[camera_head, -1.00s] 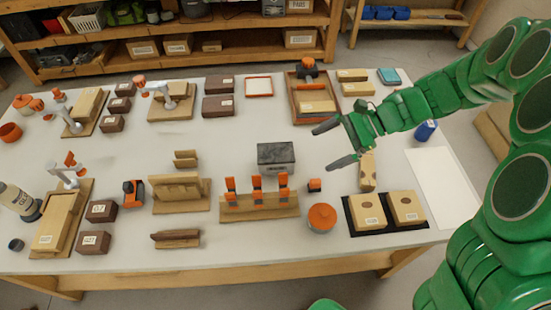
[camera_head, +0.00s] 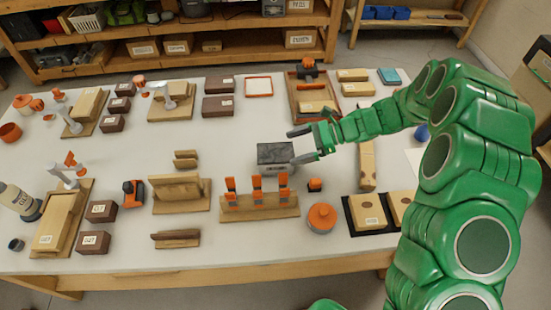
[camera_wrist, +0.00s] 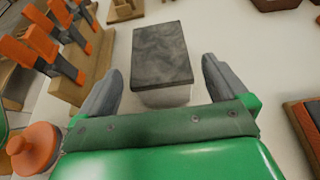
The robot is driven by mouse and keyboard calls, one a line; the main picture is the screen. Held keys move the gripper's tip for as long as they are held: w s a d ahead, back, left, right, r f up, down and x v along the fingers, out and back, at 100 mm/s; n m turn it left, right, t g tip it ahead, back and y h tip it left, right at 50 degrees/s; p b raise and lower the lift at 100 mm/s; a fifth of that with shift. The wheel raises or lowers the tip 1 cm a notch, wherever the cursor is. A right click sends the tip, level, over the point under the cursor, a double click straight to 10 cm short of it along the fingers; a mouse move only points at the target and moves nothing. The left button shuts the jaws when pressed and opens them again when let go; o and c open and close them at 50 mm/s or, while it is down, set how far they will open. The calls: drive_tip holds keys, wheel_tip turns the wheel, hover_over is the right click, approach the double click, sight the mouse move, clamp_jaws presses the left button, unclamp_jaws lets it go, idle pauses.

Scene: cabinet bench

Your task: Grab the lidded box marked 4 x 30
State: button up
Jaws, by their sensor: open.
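A box with a dark grey mottled lid and a paler body (camera_head: 276,154) stands on the white bench near its middle. No marking on it can be read in these frames. My gripper (camera_head: 302,146) is open, just to the right of the box in the head view. In the wrist view the lidded box (camera_wrist: 162,55) lies ahead, between the lines of the two spread grey fingers (camera_wrist: 158,88). The near end of the box reaches close to the fingertips. I cannot tell whether anything touches.
A wooden rack with orange clamps (camera_head: 259,204) stands in front of the box. A wooden tray (camera_head: 296,100) is behind. Bare bench lies left of the box.

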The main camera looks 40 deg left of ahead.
sight(277, 151)
drive_tip(key=shift+r+x, duration=0.2)
drive_tip(key=shift+x, duration=3.35)
drive_tip(key=shift+s, duration=0.1)
drive_tip(key=c, duration=1.2)
drive_tip(key=shift+r, duration=0.2)
